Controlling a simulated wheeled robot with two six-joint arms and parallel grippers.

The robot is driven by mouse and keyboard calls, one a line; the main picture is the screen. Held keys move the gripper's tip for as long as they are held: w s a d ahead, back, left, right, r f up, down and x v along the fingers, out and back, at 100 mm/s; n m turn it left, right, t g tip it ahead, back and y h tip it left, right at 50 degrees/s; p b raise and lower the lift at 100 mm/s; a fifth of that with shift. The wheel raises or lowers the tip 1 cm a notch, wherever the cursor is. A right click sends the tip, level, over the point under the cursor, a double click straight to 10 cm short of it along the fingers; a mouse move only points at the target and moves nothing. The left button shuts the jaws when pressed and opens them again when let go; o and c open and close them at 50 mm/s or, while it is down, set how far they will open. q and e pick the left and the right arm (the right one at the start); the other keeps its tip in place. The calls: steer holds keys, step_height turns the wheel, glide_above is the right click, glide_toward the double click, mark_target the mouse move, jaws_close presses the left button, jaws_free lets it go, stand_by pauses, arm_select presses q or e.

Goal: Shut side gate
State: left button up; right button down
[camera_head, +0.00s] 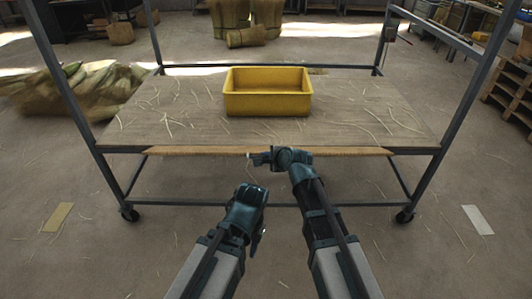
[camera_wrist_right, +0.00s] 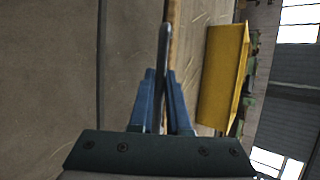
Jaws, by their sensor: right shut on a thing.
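The side gate (camera_head: 330,151) shows in the head view as a narrow light-brown wooden strip along the cart's front edge, just below the bed. My right gripper (camera_head: 254,157) is at the middle of this strip, turned to the left. In the right wrist view its blue fingers (camera_wrist_right: 164,95) are closed on a thin grey, round-ended part (camera_wrist_right: 165,60), which appears to belong to the gate. The wooden edge (camera_wrist_right: 176,25) runs just beyond it. My left gripper (camera_head: 255,200) is lower, in front of the cart, apart from the gate; its fingers are not clear.
A yellow crate (camera_head: 267,104) stands on the straw-strewn cart bed (camera_head: 165,115), behind the gate. It also shows in the right wrist view (camera_wrist_right: 222,80). Cart posts rise on both sides. A straw heap (camera_head: 75,90) lies at left. The floor in front is mostly clear.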

steer(key=w+r+g+p, duration=0.2)
steer(key=w+r+p, duration=0.1)
steer(key=p, duration=0.2)
steer(key=w+r+m+g+p, duration=0.1)
steer(key=w+r+g+p, duration=0.1)
steer(key=p, duration=0.3)
steer(key=shift+w+a+r, duration=0.1)
steer(key=shift+w+r, duration=0.4)
steer(key=shift+r, duration=0.2)
steer(key=w+r+m+g+p, duration=0.1)
steer(key=w+g+p, duration=0.3)
steer(key=w, duration=0.6)
steer(key=shift+r+g, duration=0.5)
steer(key=shift+w, duration=0.2)
steer(key=c, duration=0.9)
jaws_free()
steer(key=shift+r, duration=0.1)
